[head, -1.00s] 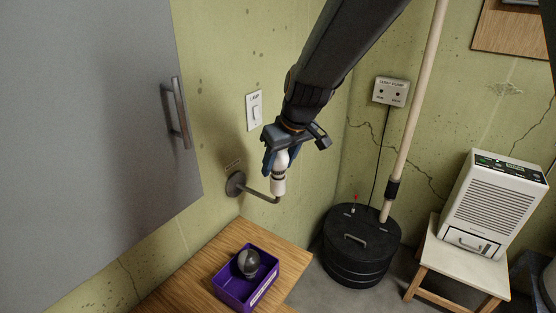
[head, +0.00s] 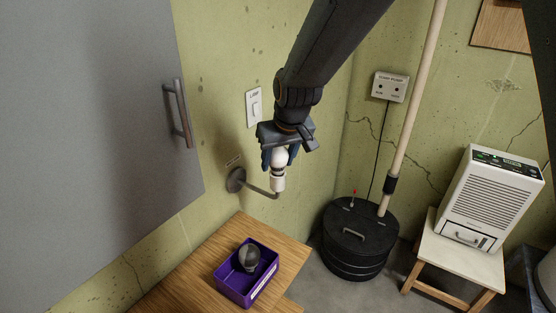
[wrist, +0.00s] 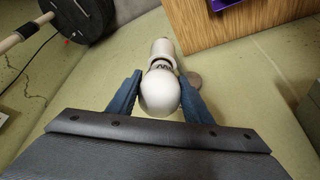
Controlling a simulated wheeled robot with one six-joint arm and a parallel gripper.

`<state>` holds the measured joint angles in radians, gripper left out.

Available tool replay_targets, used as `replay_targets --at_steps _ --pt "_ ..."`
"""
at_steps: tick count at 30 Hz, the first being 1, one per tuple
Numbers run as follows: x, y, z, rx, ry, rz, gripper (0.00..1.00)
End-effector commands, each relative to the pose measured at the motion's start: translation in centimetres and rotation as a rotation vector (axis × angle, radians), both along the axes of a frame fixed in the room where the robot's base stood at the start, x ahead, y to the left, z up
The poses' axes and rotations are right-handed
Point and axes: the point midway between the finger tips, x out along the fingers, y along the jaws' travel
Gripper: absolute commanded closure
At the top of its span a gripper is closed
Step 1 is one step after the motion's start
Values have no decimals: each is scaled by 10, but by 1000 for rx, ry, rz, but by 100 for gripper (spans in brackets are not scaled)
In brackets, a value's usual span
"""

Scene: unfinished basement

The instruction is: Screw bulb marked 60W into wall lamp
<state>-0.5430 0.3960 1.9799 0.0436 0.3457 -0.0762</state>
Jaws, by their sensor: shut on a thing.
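The wall lamp (head: 236,180) is a round dark plate on the wall with a thin arm ending in an upright white socket (head: 278,184). My gripper (head: 279,157) is above the socket, pointing down, its blue fingers shut on a white bulb (wrist: 159,92). In the wrist view the bulb's base lines up with the socket (wrist: 163,47); a dark band shows between them, and I cannot tell how far the base is in. No marking is readable on the bulb. A grey, dark-looking bulb (head: 249,256) lies in a purple bin (head: 231,287).
The bin stands on a wooden top (head: 196,273) below the lamp. A grey cabinet door (head: 80,120) is at left. A lamp switch (head: 254,107) is on the wall behind my arm. A black lidded pit (head: 360,245), a pole (head: 412,110) and a dehumidifier (head: 490,195) stand at right.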

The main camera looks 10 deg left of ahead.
Motion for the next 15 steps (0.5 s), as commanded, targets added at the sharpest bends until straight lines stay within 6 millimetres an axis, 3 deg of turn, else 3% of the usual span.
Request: replay_targets --at_steps 15 --pt "0 0 0 -1 1 -201 76"
